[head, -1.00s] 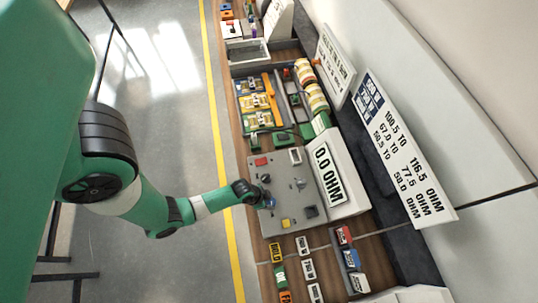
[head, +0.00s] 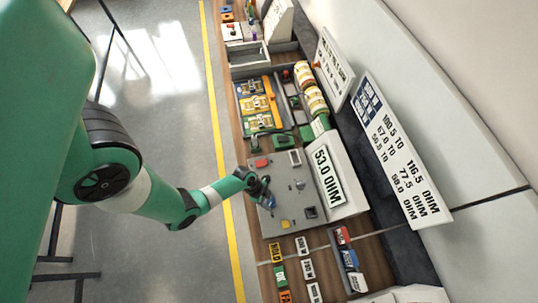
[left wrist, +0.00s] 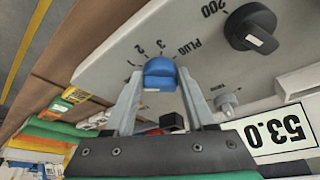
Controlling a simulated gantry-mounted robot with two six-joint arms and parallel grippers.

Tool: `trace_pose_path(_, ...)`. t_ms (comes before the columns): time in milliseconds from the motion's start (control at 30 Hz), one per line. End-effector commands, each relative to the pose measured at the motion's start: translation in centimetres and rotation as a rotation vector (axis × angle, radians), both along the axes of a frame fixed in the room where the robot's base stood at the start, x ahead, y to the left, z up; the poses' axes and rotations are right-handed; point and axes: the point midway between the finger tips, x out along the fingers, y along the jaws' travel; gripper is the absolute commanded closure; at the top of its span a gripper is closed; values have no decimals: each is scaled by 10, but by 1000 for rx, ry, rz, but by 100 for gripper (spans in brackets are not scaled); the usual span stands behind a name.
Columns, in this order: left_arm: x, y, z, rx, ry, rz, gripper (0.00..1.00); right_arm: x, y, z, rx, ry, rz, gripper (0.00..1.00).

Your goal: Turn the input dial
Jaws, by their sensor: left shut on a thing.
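The input dial (left wrist: 160,73) is a blue knob on the grey panel (left wrist: 130,50), with the marks 1, 2, 3 and PLUG around it. My left gripper (left wrist: 160,84) is shut on the blue dial, one finger on each side of it. In the head view my left gripper (head: 268,198) reaches down to the left part of the panel (head: 291,172) and largely hides the dial. The display (head: 328,175) beside the panel reads 53.0 OHM. My right gripper is not in view.
A black knob (left wrist: 251,28) and a small metal toggle (left wrist: 228,103) stand near the dial. A board with ohm ranges (head: 400,155) stands behind the bench.

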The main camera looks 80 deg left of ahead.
Motion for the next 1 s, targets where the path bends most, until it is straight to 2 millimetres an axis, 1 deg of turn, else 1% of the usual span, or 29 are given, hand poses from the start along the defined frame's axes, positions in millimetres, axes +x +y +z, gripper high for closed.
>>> trace_pose_path(33,1,1,3,0,0,-23,100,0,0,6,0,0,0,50)
trace_pose_path(300,1,2,1,0,0,-129,100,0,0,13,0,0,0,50)
trace_pose_path(800,1,1,0,1,1,-152,100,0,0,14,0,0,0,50)
trace_pose_path(833,1,1,0,1,1,-152,42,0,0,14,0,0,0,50)
trace_pose_path(933,1,1,0,1,1,-152,24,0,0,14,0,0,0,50)
trace_pose_path(967,1,1,0,1,1,-152,19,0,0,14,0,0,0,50)
trace_pose_path(1000,1,1,0,1,1,-152,19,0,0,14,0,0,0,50)
